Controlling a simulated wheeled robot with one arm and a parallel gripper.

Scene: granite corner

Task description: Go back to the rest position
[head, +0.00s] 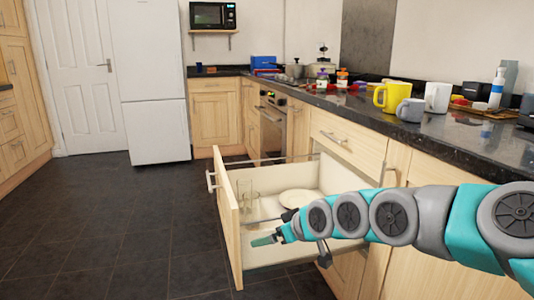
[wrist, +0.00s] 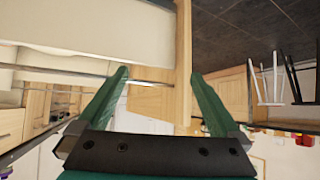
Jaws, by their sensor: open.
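My gripper (head: 272,229) is at the end of my teal and grey arm, low over the open drawer (head: 230,212), near its wooden front panel. In the wrist view my gripper (wrist: 163,74) shows two green fingers spread wide apart with nothing clasped. The drawer's wooden front (wrist: 184,55) appears between the fingers in that view. I cannot tell whether a finger touches the panel. The arm hides the right part of the drawer.
The pulled-out drawer holds clear glasses (head: 247,192) and a white plate (head: 300,198). The dark counter (head: 400,118) above carries a yellow mug (head: 393,95), a grey mug (head: 411,110) and a white mug (head: 438,97). The dark tiled floor (head: 110,225) to the left is clear.

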